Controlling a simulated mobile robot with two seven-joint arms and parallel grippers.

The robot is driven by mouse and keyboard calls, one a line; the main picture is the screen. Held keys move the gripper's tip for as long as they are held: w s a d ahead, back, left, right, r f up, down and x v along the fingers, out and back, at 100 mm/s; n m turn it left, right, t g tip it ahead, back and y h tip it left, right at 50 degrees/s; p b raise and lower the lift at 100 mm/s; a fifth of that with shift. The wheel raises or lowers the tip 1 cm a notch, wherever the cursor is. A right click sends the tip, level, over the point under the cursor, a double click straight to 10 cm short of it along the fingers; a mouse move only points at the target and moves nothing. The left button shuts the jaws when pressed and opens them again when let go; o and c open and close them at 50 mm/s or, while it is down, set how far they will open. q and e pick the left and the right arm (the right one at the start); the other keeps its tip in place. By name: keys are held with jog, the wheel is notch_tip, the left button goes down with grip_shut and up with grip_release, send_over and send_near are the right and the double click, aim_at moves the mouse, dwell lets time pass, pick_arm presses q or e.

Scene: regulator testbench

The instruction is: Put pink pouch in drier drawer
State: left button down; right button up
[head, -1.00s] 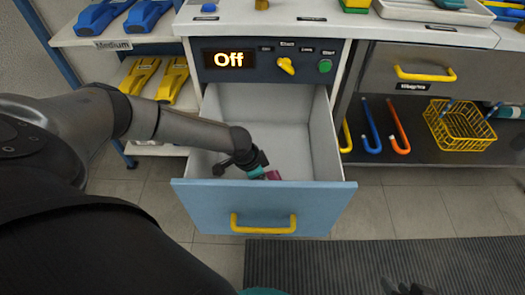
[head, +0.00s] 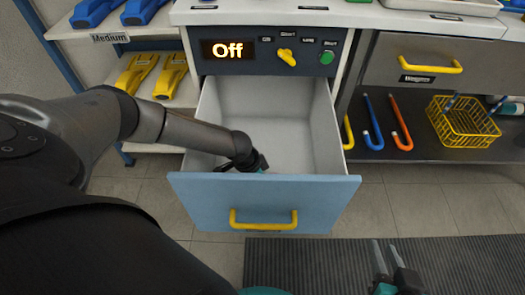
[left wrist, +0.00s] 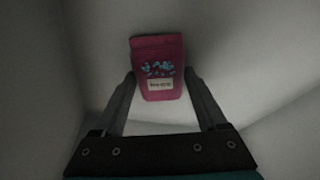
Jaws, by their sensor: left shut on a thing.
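The pink pouch (left wrist: 157,62) shows in the left wrist view, with blue-green print and a pale label. It is between the fingertips of my left gripper (left wrist: 160,72), which is shut on it. In the head view my left arm reaches into the open drier drawer (head: 262,207), and my left gripper (head: 260,166) is mostly hidden behind the drawer's blue front. The pouch is hidden there. My right gripper (head: 385,244) is empty, its fingers apart, at the lower right in front of the drawer.
A control panel reading "Off" (head: 228,49) is above the drawer. A closed grey drawer (head: 430,65) with a yellow handle is at the right, above hooked tools and a yellow basket (head: 462,124). A shelf with yellow tools (head: 152,75) is at the left.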

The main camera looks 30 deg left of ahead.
pick_arm(q)
grip_release()
jog(key=shift+f, duration=0.1)
pick_arm(e)
jog(key=shift+a, duration=0.15)
pick_arm(q)
jog(key=shift+s+r+p, duration=0.1)
jog(key=shift+r+p, duration=0.2)
jog(key=shift+r, duration=0.2)
jog(key=shift+s+a+r+p, duration=0.15)
jog(key=shift+r+p, duration=0.3)
jog(key=shift+r, duration=0.15)
jog(key=p+v, duration=0.2)
jog(key=v, duration=0.1)
jog(key=shift+r, duration=0.2)
jog(key=shift+p+v, duration=0.8)
jog(key=shift+v, duration=0.25)
pick_arm(e)
jog(key=s+d+f+g+h, duration=0.3)
jog(key=s+d+g, duration=0.2)
jog(key=d+g, duration=0.1)
jog(key=shift+d+f+m, duration=0.2)
jog(key=shift+d+m, duration=0.2)
jog(key=shift+d, duration=0.05)
